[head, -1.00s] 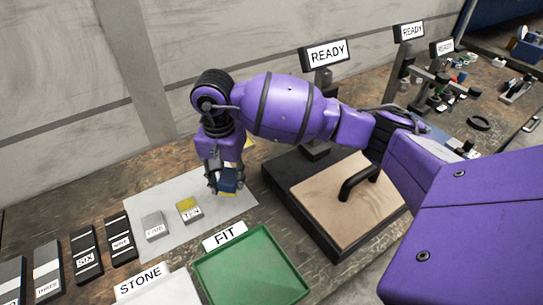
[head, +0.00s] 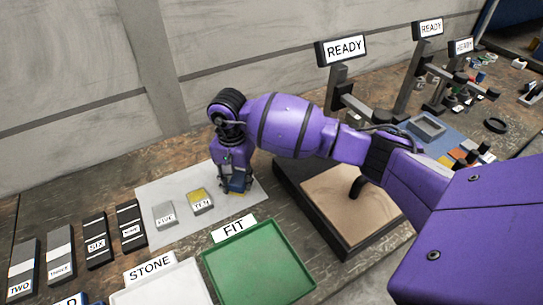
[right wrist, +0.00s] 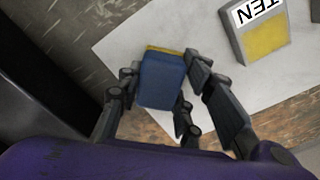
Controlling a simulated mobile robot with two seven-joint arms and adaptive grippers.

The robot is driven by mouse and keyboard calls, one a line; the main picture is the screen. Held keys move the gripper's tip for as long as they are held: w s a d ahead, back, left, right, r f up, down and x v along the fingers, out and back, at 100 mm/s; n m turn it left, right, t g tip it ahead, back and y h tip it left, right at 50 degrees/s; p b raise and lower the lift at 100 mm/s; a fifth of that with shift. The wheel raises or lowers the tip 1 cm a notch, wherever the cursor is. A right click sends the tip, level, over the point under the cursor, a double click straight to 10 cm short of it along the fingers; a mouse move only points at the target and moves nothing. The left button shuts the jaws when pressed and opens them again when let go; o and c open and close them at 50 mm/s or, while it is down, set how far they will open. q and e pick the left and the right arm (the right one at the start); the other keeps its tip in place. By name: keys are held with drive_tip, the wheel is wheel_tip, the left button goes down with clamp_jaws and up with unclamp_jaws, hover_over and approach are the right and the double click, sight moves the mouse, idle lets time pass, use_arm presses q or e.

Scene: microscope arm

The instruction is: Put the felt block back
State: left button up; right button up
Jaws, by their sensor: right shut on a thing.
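A blue block (right wrist: 162,80) with a yellow edge is between the fingers of my right gripper (right wrist: 160,92), which is shut on it. The block's label does not show, so I cannot tell whether it is the felt block. In the head view the right gripper (head: 238,186) is low over the right part of a pale grey mat (head: 158,194). Whether the block touches the mat is unclear. A grey block with a yellow part, labelled TEN (head: 201,201), lies on the mat to the left of the gripper. My left gripper is not in view.
A small grey block (head: 164,214) lies left of TEN. Black labelled pieces SIX (head: 97,243) and others line the left. A green FIT tray (head: 258,268) and white STONE tray (head: 160,290) are in front. A black-framed board (head: 345,205) with a handle stands right.

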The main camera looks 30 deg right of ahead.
sight(238, 178)
drive_tip(key=o, duration=1)
drive_tip(key=shift+w, duration=0.1)
wheel_tip(238, 178, up, 12)
drive_tip(key=shift+r, duration=0.2)
